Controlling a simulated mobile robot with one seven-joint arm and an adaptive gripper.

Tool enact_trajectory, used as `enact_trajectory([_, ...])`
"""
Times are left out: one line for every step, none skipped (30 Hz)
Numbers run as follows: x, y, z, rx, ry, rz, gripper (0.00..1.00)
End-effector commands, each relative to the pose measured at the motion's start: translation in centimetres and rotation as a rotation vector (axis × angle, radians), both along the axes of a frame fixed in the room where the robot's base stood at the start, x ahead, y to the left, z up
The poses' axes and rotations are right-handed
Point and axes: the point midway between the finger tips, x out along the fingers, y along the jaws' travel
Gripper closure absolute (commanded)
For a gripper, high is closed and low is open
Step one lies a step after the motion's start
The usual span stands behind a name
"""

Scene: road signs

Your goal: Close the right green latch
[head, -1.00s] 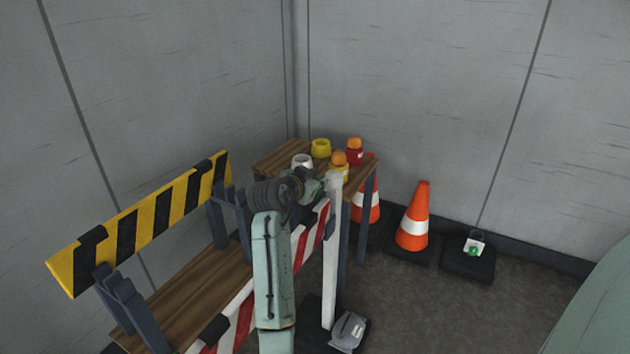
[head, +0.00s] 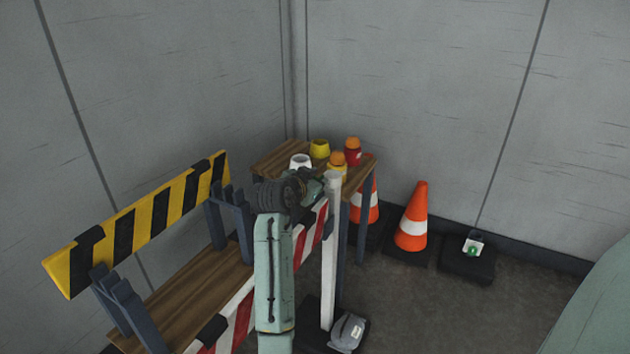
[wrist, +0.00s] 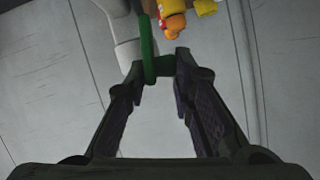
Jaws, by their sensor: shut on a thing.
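A green latch (wrist: 148,48) shows in the wrist view as an upright green strip beside a white post (wrist: 125,50). My gripper (wrist: 162,68) has its two dark fingertips closed around the lower end of the latch, with a short green part between them. In the head view, my arm reaches to the top of the white post (head: 331,240) at the right end of the red-and-white barrier (head: 238,318). There, my own wrist hides the fingertips and the latch.
A wooden table (head: 277,157) behind the post holds yellow, white and red pots and orange-topped lamps. A yellow-and-black barrier (head: 145,222) stands left. An orange cone (head: 412,218) and a black base with a small green piece (head: 472,251) stand right.

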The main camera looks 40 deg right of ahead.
Motion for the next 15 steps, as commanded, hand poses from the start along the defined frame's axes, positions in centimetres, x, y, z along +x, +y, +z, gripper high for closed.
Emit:
enact_trajectory([0.26, 0.32, -0.09, 0.003, -0.005, 0.008, 1.0])
enact_trajectory([0.25, 0.32, -0.08, 0.005, -0.008, 0.007, 1.0])
enact_trajectory([0.23, 0.32, -0.08, 0.006, -0.012, 0.008, 1.0])
enact_trajectory([0.22, 0.31, -0.07, 0.007, -0.015, 0.008, 1.0])
enact_trajectory([0.19, 0.31, -0.06, 0.009, -0.018, 0.007, 1.0])
enact_trajectory([0.17, 0.29, -0.06, 0.009, -0.023, 0.007, 1.0])
enact_trajectory([0.15, 0.28, -0.06, 0.011, -0.026, 0.007, 1.0])
enact_trajectory([0.12, 0.26, -0.06, 0.012, -0.029, 0.007, 1.0])
enact_trajectory([0.09, 0.25, -0.07, 0.014, -0.032, 0.008, 1.0])
enact_trajectory([0.07, 0.24, -0.07, 0.016, -0.035, 0.007, 1.0])
enact_trajectory([0.04, 0.22, -0.08, 0.017, -0.039, 0.007, 1.0])
enact_trajectory([0.02, 0.2, -0.08, 0.019, -0.043, 0.007, 1.0])
enact_trajectory([-0.01, 0.19, -0.08, 0.02, -0.046, 0.007, 1.0])
enact_trajectory([-0.03, 0.18, -0.09, 0.022, -0.049, 0.007, 1.0])
enact_trajectory([-0.05, 0.18, -0.09, 0.024, -0.054, 0.007, 1.0])
